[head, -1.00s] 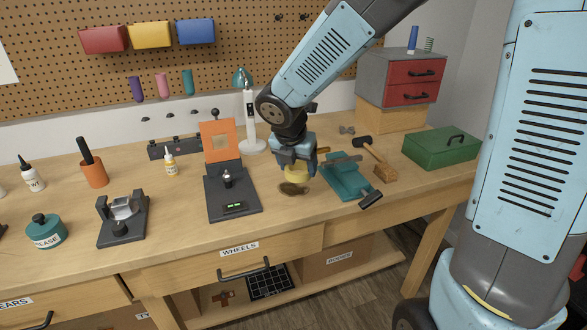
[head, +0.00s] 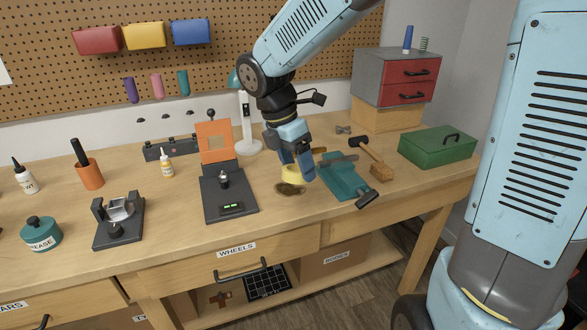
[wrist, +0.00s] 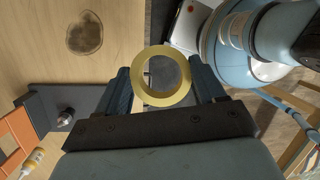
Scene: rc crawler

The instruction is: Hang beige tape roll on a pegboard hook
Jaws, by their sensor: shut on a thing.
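The beige tape roll (head: 291,174) is a pale yellow ring. My gripper (head: 300,172) is shut on it, a little above the bench by the look of it. In the wrist view the roll (wrist: 160,99) sits between the two dark fingers (wrist: 160,85), with its hole facing the camera and open. The fingers partly cover the roll in the head view. The pegboard (head: 60,75) stands behind the bench; my arm covers part of its right side, and its hooks are too small to make out well.
A dark stain (head: 290,188) lies below the roll. A teal vise-like tool (head: 343,180) and a hammer (head: 372,160) are to the right. A black scale-like device (head: 228,195) and a lamp (head: 247,125) are to the left. Red, yellow and blue bins (head: 191,32) hang on the pegboard.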

